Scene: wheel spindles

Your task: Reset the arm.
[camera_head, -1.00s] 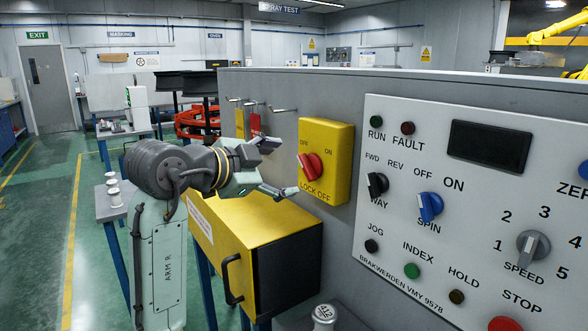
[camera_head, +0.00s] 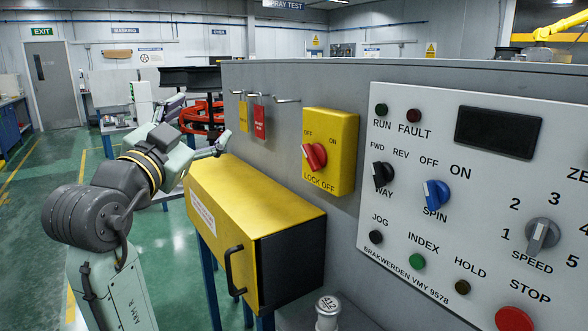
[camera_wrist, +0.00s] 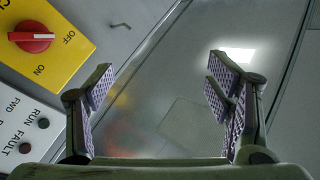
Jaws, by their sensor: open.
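My gripper (camera_head: 197,122) is at the left of the head view, above and behind the yellow box, pointing away toward the back of the room. In the wrist view my gripper (camera_wrist: 160,95) shows its two padded fingers wide apart with nothing between them. The yellow lock-off switch (camera_head: 330,150) with its red knob (camera_head: 314,156) is on the grey cabinet wall, to the right of my gripper and apart from it. The switch also shows at the top left of the wrist view (camera_wrist: 62,48).
A control panel (camera_head: 470,200) with knobs and buttons fills the right. Hooks hold a yellow tag (camera_head: 243,115) and a red tag (camera_head: 260,122). A silver cylinder (camera_head: 327,312) stands at the bottom. Green floor is open at left.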

